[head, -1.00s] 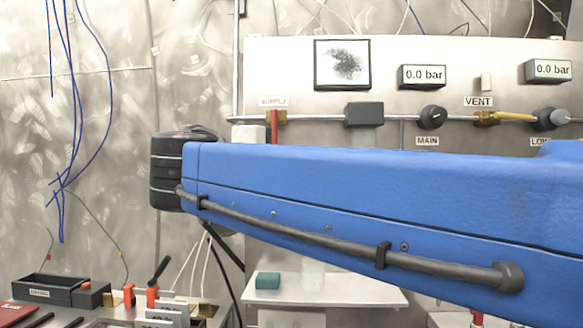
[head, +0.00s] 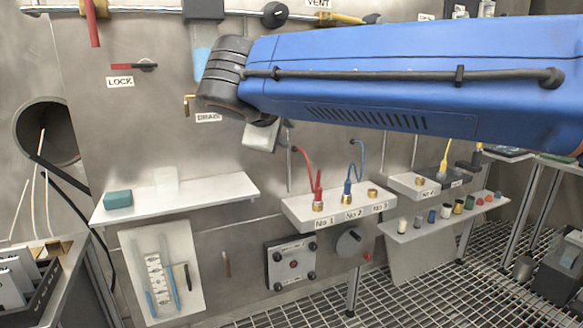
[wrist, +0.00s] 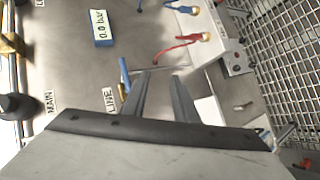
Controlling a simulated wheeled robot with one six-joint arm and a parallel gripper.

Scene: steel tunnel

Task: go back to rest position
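My gripper (wrist: 161,75) shows in the wrist view as two dark fingers standing apart. Nothing shows between them, and no object is held. In the head view my blue arm reaches across the upper right, its dark end in front of the steel wall panel. The fingers cannot be made out in the head view.
A white shelf (head: 215,193) with a teal block (head: 118,199) is at left. Below my arm are a socket ledge (head: 335,206) with red and blue cables, and a shelf of coloured caps (head: 395,234). Grating floor (head: 410,285) lies lower right. The wrist view shows a 0.0 bar display (wrist: 101,28).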

